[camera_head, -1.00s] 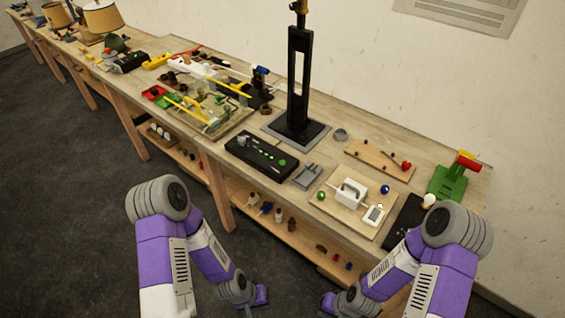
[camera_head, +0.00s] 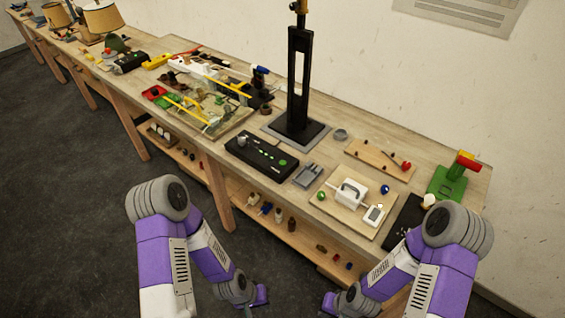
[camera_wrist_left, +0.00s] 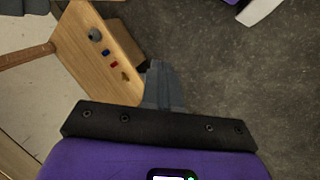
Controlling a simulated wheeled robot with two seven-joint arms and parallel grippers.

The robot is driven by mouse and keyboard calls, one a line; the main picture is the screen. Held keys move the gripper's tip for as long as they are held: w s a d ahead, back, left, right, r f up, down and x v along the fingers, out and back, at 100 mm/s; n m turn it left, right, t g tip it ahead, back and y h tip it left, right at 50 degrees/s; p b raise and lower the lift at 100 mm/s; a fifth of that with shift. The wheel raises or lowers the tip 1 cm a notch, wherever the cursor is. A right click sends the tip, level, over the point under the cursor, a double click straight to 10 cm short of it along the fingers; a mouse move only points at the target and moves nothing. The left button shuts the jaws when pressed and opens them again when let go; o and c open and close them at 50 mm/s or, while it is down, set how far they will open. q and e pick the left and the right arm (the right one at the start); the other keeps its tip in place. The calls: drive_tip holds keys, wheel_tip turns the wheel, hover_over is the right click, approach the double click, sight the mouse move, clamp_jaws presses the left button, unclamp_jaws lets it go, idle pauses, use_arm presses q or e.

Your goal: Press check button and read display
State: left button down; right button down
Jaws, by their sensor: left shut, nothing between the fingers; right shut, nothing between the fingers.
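A wooden board (camera_head: 335,212) lies near the front right of the bench. On it are a white box with a grey handle (camera_head: 350,193), a green button or ball (camera_head: 321,196), a blue one (camera_head: 384,189) and a small white unit with a dark screen (camera_head: 374,214). The screen is too small to read. A black box (camera_head: 255,153) with a green round button (camera_head: 283,161) lies to the left. Which button is the check button I cannot tell. My left gripper (camera_wrist_left: 160,75) is shut and empty, low in front of the bench. My right gripper (camera_head: 328,303) is low too, its fingers barely visible.
A tall black post on a grey base (camera_head: 297,130) stands behind the black box. A grey holder (camera_head: 307,175) sits between box and board. A green and red device (camera_head: 450,178) stands at the right end. A lower shelf (camera_head: 262,222) holds small parts.

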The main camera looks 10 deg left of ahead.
idle(0.4)
use_arm(q)
drive_tip(key=w+a+r+n+t+y, duration=0.2)
drive_tip(key=w+a+r, duration=0.3)
drive_tip(key=w, duration=0.3)
drive_tip(key=w+a+r+n+t+y, duration=0.1)
drive_tip(key=w+a+r, duration=0.3)
drive_tip(key=r, duration=0.4)
drive_tip(key=w+a+r+n+t+y, duration=0.1)
drive_tip(key=w+a+r+n+t, duration=0.2)
drive_tip(key=w+a+r, duration=0.2)
drive_tip(key=w+a+r+n+t+y+p, duration=0.1)
drive_tip(key=w+a+r, duration=0.3)
drive_tip(key=r, duration=0.7)
drive_tip(key=shift+w+a+r+n+t, duration=0.2)
drive_tip(key=shift+a+r+n+t, duration=0.2)
drive_tip(key=shift+a+t, duration=0.55)
drive_tip(key=shift+a, duration=0.15)
